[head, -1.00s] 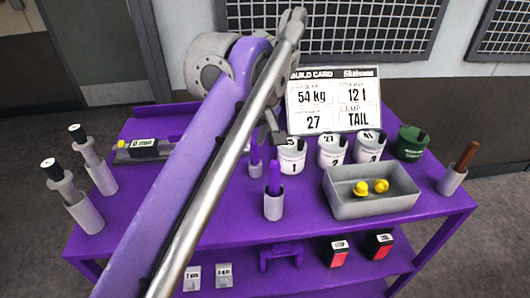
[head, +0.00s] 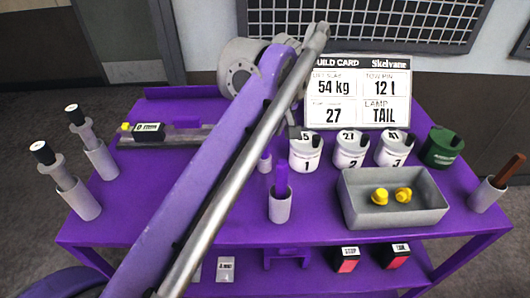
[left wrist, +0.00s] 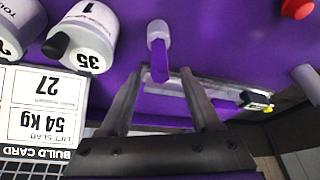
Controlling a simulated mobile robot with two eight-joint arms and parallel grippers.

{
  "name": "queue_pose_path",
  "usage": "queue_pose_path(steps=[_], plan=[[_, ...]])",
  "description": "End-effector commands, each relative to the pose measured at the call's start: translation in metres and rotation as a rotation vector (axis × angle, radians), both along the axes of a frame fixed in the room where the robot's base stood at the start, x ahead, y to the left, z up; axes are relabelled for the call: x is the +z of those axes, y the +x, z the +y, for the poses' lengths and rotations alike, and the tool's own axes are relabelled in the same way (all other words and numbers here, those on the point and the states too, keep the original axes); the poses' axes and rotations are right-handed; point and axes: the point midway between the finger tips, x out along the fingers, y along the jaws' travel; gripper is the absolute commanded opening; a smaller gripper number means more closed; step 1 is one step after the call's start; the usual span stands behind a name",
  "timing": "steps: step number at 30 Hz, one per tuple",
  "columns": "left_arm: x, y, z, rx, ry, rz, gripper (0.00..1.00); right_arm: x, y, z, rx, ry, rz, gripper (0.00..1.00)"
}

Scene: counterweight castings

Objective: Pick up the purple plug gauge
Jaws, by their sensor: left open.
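A purple plug gauge (head: 281,179) stands upright in a pale cup (head: 281,206) near the front middle of the purple cart. In the left wrist view, a purple handle (left wrist: 160,64) with a pale grey end (left wrist: 158,31) lies ahead of my left gripper (left wrist: 160,76). My right gripper is not in view.
White numbered pots (head: 306,151) stand behind, before the build card (head: 358,93). A grey tray (head: 394,212) with yellow knobs is at right. Pale cylinders with black tops (head: 72,192) stand at left. The lower shelf holds small boxes (head: 345,259).

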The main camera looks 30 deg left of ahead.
Motion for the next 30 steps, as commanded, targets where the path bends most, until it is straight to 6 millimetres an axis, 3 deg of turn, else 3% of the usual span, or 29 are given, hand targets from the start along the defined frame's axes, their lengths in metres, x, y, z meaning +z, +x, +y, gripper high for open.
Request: queue_pose_path(steps=[6,14,24,30], plan=[[-0.033,0.007,0.011,0.002,0.001,0.001,0.64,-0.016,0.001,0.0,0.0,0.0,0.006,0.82],[-0.034,0.008,0.012,0.0,0.0,0.0,0.62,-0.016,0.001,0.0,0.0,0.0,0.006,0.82],[-0.034,0.008,0.012,0.0,0.0,0.0,0.01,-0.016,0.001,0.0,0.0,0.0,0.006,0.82],[-0.034,0.007,0.012,0.0,0.0,0.0,0.0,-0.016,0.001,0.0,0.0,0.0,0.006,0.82]])
